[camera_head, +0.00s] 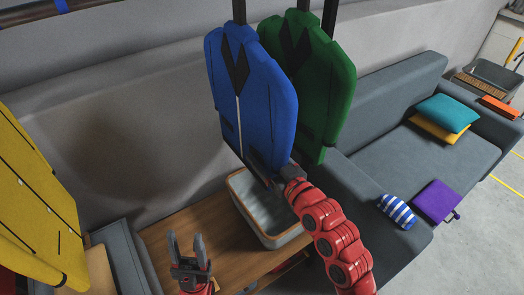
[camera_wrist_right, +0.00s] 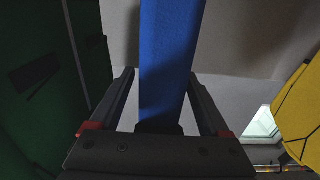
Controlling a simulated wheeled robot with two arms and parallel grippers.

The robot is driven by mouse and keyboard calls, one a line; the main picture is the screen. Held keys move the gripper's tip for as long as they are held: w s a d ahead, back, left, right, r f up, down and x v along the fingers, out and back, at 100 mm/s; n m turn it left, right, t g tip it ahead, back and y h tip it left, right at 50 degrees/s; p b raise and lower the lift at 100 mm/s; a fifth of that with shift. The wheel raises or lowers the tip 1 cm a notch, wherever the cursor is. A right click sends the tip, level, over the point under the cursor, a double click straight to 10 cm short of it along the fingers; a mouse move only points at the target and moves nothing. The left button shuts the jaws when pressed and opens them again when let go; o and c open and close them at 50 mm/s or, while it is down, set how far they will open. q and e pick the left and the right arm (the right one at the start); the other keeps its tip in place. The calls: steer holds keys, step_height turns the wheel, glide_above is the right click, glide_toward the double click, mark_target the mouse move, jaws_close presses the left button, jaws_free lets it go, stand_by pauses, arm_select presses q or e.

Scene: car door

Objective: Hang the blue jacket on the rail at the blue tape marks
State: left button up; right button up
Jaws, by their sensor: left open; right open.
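The blue jacket (camera_head: 255,95) hangs upright in the middle of the head view; its hanger top and support are out of frame. My right gripper (camera_head: 272,180) is open at its lower hem. In the right wrist view the blue jacket (camera_wrist_right: 165,60) shows edge-on between the two spread fingers of this gripper (camera_wrist_right: 160,78); whether they touch it I cannot tell. My left gripper (camera_head: 187,245) is open and empty, pointing up over the wooden table. A rail (camera_head: 35,16) crosses the top left corner, with a blue tape mark (camera_head: 62,5) on it.
A green jacket (camera_head: 318,85) hangs close behind and right of the blue one. A yellow jacket (camera_head: 35,195) hangs at the left edge. A grey bin (camera_head: 290,238) stands on the wooden table (camera_head: 185,225). A grey sofa (camera_head: 385,150) with cushions fills the right.

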steer(key=shift+x, duration=0.9)
steer(key=shift+f, duration=0.1)
steer(key=shift+c, duration=0.3)
jaws_close()
steer(key=shift+r, duration=0.4)
